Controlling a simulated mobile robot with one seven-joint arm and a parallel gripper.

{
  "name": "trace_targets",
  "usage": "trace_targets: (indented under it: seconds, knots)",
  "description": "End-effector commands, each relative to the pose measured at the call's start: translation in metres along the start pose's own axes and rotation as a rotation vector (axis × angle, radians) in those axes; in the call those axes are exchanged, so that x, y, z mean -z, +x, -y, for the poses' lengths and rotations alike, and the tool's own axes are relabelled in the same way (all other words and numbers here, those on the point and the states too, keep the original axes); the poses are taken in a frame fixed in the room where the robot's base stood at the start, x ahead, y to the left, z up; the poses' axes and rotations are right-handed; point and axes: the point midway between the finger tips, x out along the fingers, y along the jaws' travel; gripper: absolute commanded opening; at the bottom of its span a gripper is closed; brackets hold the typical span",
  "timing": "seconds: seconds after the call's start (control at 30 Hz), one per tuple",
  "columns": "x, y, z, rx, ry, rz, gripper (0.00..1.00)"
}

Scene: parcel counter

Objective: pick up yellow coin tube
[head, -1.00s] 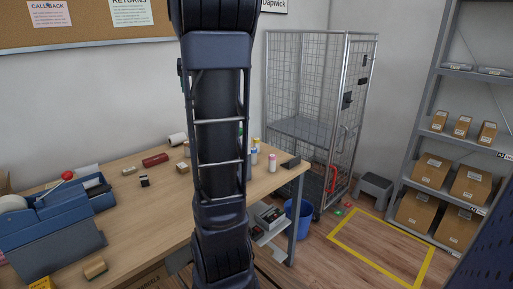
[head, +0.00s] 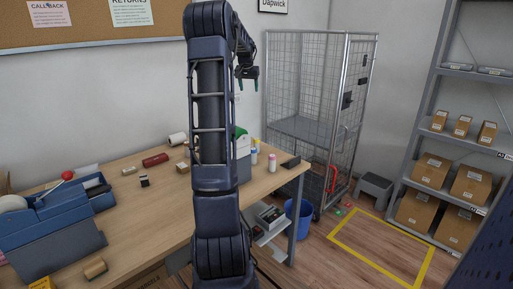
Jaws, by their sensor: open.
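I cannot make out the yellow coin tube for certain. A small item with a yellowish top (head: 257,143) stands at the right part of the wooden table, beside my arm, and is too small to identify. My gripper (head: 247,80) is up high in front of the wall, left of the wire cage. It points down with its jaws open and empty, well above the table and apart from everything on it.
My arm hides part of the table.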

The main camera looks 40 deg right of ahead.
Motion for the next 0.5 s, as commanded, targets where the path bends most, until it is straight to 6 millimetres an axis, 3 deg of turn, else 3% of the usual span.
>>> trace_targets:
  seconds: [0.33, 0.5]
  knots:
    - [0.024, 0.026, -0.027, -0.032, 0.041, -0.004, 0.61]
    - [0.007, 0.062, -0.025, -0.031, 0.038, 0.0, 0.61]
